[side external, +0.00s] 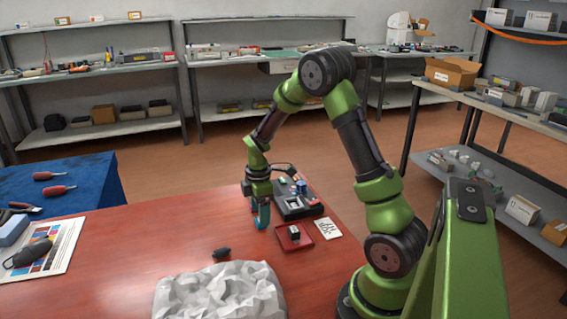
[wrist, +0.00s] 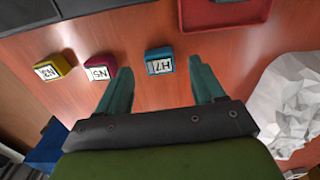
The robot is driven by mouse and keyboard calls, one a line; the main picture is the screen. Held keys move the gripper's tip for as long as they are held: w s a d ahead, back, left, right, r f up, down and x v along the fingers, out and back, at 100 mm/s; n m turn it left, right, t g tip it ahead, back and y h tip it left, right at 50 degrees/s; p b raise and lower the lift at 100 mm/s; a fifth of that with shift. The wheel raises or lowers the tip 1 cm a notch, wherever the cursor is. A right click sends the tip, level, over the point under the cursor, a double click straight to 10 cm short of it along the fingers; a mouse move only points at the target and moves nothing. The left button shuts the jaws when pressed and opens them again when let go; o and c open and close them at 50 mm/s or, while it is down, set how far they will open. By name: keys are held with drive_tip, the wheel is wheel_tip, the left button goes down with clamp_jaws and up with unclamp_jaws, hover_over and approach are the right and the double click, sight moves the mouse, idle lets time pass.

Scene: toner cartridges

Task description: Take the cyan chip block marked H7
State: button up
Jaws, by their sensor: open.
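The cyan chip block marked H7 (wrist: 159,61) sits on the red-brown table in the wrist view, its white label upside down. My gripper (wrist: 160,76) is open and empty, with its two teal fingers spread to the left and right of the cyan block in that view. I cannot tell how high the fingertips are above it. In the side view my gripper (side external: 263,214) points down over the table beside the black device, and I cannot make out the cyan block there.
A magenta block (wrist: 98,68) and a yellow block (wrist: 54,68) sit left of the cyan one. A red tray (wrist: 225,14) lies beyond; in the side view the tray (side external: 306,243) holds a dark block. Crumpled white material (side external: 220,292) and a black device (side external: 297,208) are nearby.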

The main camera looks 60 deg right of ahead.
wheel_tip(320, 180, down, 2)
drive_tip(key=shift+f, duration=0.1)
drive_tip(key=c, duration=1.1)
